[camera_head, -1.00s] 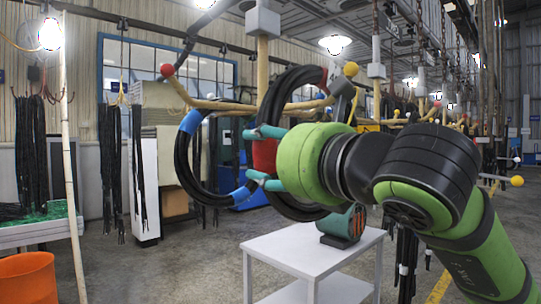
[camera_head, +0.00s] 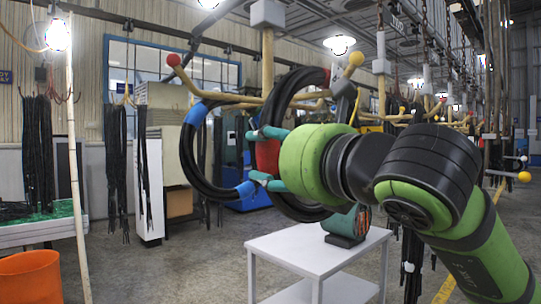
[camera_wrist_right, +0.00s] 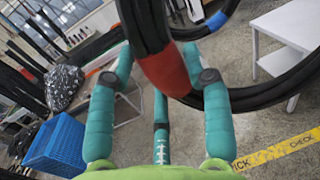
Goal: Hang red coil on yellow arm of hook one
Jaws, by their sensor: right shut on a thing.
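The red coil (camera_head: 281,100) is a black hose loop with red bands. My right gripper (camera_head: 265,158) is shut on its red band, which also shows between the teal fingers in the right wrist view (camera_wrist_right: 165,72). The coil hangs upright in front of hook one (camera_head: 268,62). The yellow arm (camera_head: 356,59) ends in a yellow ball at the right. The coil's upper part overlaps this arm; I cannot tell whether it is around it. The red-tipped arm (camera_head: 173,60) is at the left. A blue-banded coil (camera_head: 186,150) hangs there, close beside the red coil. My left gripper is not in view.
A white table (camera_head: 300,245) with a green device (camera_head: 347,226) stands below the coils. An orange bucket (camera_head: 30,278) and a pale pole (camera_head: 72,160) are at the left. More hooks hang behind at the right. Open floor lies between the pole and table.

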